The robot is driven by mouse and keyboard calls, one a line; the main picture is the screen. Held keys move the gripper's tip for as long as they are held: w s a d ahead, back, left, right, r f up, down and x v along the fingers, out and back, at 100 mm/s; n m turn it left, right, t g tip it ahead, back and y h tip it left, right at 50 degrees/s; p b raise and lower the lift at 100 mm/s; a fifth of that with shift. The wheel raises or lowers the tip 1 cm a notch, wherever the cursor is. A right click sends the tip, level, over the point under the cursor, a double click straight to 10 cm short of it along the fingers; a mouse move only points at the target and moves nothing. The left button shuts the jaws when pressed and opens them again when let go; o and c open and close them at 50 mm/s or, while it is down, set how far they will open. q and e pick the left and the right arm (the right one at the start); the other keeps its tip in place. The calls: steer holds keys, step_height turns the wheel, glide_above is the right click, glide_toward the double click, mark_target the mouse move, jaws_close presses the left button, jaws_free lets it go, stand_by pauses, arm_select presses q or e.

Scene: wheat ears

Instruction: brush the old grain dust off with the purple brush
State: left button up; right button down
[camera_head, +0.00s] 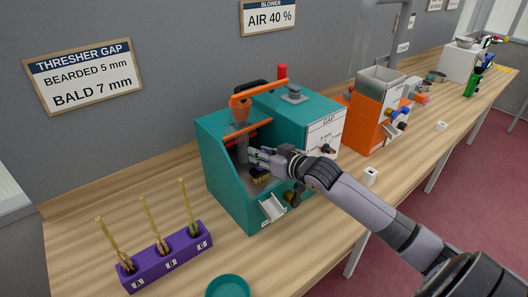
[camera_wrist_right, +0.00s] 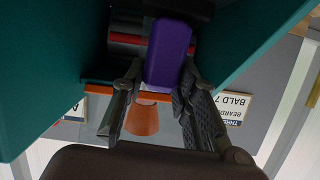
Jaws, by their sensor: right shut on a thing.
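The purple brush (camera_wrist_right: 170,52) is held between the two dark fingers of my right gripper (camera_head: 257,158) in the wrist view. I cannot make out any grain dust, nor whether the bristles touch the floor. My left gripper is out of view.
A purple rack (camera_head: 168,264) with several wheat ears stands at the front left, by a teal dish (camera_head: 228,286). An orange funnel (camera_head: 242,101) tops the thresher. An orange blower machine (camera_head: 368,124) stands to its right. The wooden bench (camera_head: 90,200) is clear at the left.

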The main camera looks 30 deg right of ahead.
steer(key=shift+w+d, duration=0.1)
steer(key=shift+d, duration=1.3)
steer(key=shift+a+p, duration=0.55)
steer(key=shift+a, duration=0.2)
step_height(320, 180, up, 3)
steer(key=p, duration=0.3)
steer(key=shift+r+p, duration=0.3)
steer(key=shift+r, duration=2.75)
